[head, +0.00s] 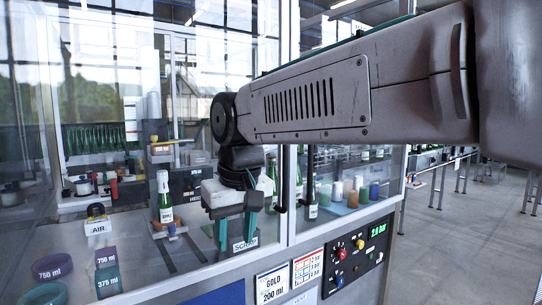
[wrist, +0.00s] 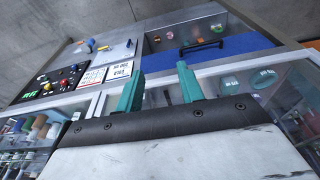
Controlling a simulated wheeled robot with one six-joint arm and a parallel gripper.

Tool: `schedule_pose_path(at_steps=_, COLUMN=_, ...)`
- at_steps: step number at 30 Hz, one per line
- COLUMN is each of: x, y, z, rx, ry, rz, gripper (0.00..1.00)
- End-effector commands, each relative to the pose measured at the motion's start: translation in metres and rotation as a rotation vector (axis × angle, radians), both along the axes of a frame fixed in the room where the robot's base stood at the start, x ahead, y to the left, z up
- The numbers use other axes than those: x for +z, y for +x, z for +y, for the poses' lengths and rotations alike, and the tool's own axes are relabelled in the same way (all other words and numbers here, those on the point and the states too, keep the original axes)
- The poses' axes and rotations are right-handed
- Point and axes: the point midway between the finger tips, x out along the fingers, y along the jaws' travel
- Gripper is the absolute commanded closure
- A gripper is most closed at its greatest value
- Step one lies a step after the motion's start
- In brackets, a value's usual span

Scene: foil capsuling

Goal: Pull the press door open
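The press door (head: 210,60) is a framed glass panel and looks closed. Dark upright handle bars (head: 283,180) stand near the post between the glass panels, just right of my gripper. My gripper (head: 238,232) hangs in front of the glass with its teal fingers pointing down. In the wrist view its fingers (wrist: 160,88) are apart with nothing between them. I cannot tell the exact gap between the fingers and the glass. A black bar handle (wrist: 201,47) on a blue front lies beyond the fingertips in the wrist view.
A control panel (head: 357,256) and signs (head: 272,283) sit below the glass. Open floor (head: 470,240) lies to the right. My arm crosses the upper right.

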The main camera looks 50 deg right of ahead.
Motion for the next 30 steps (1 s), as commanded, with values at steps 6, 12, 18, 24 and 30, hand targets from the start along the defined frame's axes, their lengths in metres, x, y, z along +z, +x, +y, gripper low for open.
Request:
schedule_pose_path(at_steps=6, x=0.106, y=0.076, z=-0.143, rx=-0.342, ry=-0.046, rz=-0.097, gripper=0.62)
schedule_pose_path(at_steps=12, x=0.155, y=0.089, z=-0.237, rx=-0.522, ry=-0.083, rz=-0.154, gripper=0.62)
schedule_pose_path(at_steps=18, x=0.159, y=0.091, z=-0.261, rx=-0.563, ry=-0.093, rz=-0.167, gripper=0.62)
schedule_pose_path(at_steps=24, x=0.131, y=0.099, z=-0.268, rx=-0.561, ry=-0.094, rz=-0.166, gripper=0.62)
schedule_pose_path(at_steps=30, x=0.105, y=0.106, z=-0.276, rx=-0.560, ry=-0.093, rz=-0.166, gripper=0.62)
